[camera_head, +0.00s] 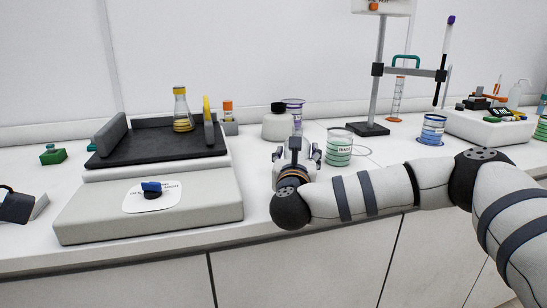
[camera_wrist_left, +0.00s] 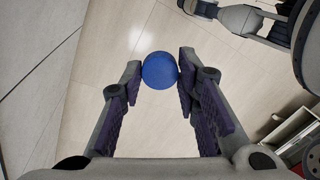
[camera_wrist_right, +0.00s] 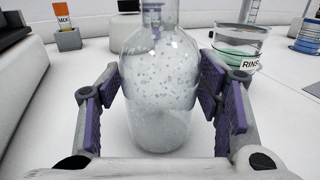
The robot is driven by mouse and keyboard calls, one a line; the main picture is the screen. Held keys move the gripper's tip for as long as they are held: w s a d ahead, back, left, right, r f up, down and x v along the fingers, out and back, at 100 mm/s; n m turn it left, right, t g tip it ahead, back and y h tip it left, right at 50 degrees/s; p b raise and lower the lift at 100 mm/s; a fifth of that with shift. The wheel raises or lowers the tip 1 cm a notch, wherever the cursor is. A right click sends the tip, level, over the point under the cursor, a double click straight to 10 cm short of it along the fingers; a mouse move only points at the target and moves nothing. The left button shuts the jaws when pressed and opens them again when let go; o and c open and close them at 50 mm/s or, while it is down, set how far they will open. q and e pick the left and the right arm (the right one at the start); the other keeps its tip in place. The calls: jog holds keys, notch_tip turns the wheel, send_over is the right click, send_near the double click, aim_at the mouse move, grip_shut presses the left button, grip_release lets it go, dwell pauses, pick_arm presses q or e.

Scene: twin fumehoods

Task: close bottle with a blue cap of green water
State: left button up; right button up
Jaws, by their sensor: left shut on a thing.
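A blue round cap (camera_wrist_left: 160,71) is pinched between the fingertips of my left gripper (camera_wrist_left: 160,76), held above the floor. The left gripper is outside the head view. My right gripper (camera_head: 297,152) is at the worktop. In the right wrist view a clear glass bottle (camera_wrist_right: 158,95) stands upright between the fingers of the right gripper (camera_wrist_right: 158,85). They flank it closely; I cannot tell whether both pads press on it. The bottle looks colourless and speckled, with no clear green. Its mouth is cut off at the top of that view.
A beaker with green bands (camera_head: 339,148) stands right of my right gripper. A black-based stand (camera_head: 372,129) is at the back right.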

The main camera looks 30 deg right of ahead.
jog(key=c, duration=0.7)
